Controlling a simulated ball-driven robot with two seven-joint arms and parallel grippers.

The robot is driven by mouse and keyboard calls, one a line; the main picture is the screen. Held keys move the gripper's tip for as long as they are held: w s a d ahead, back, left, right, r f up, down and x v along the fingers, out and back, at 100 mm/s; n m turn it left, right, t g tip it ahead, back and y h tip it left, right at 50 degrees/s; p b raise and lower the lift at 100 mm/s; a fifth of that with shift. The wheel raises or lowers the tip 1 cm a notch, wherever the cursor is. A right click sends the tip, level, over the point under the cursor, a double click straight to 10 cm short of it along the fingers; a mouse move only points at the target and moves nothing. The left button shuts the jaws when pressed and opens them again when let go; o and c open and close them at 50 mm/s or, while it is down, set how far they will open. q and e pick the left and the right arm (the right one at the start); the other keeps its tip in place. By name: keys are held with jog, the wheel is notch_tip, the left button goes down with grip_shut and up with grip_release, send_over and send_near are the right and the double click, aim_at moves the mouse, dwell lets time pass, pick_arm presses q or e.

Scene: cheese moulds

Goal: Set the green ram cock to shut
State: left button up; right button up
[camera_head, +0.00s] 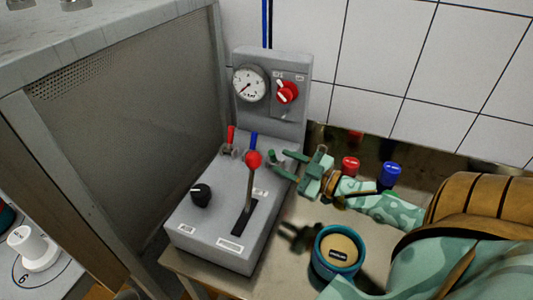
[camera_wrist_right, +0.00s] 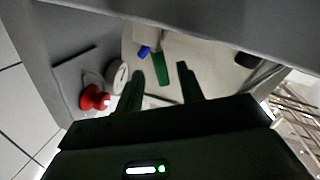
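The grey press unit (camera_head: 215,225) has a row of small cocks at the foot of its upright panel. A red cock (camera_head: 231,135) and a blue cock (camera_head: 254,140) show there. The green ram cock (camera_wrist_right: 160,73) shows in the right wrist view, beside the blue cock (camera_wrist_right: 145,52). In the head view my gripper's similar green makes it hard to pick out. My right gripper (camera_head: 271,161) is at the right end of this row. Its two fingers are apart (camera_wrist_right: 160,68), with the green handle between them in the picture; contact cannot be told. My left gripper is not in view.
A tall lever with a red ball (camera_head: 254,158) stands just left of my right gripper. A gauge (camera_head: 250,83) and red knob (camera_head: 287,92) are on the upright panel. A black knob (camera_head: 200,195) sits in front. A teal round container (camera_head: 340,252) stands on the bench at right.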

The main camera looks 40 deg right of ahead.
jog(key=b+x, duration=0.1)
jog(key=x, duration=0.5)
jog(key=shift+w, duration=0.2)
grip_shut()
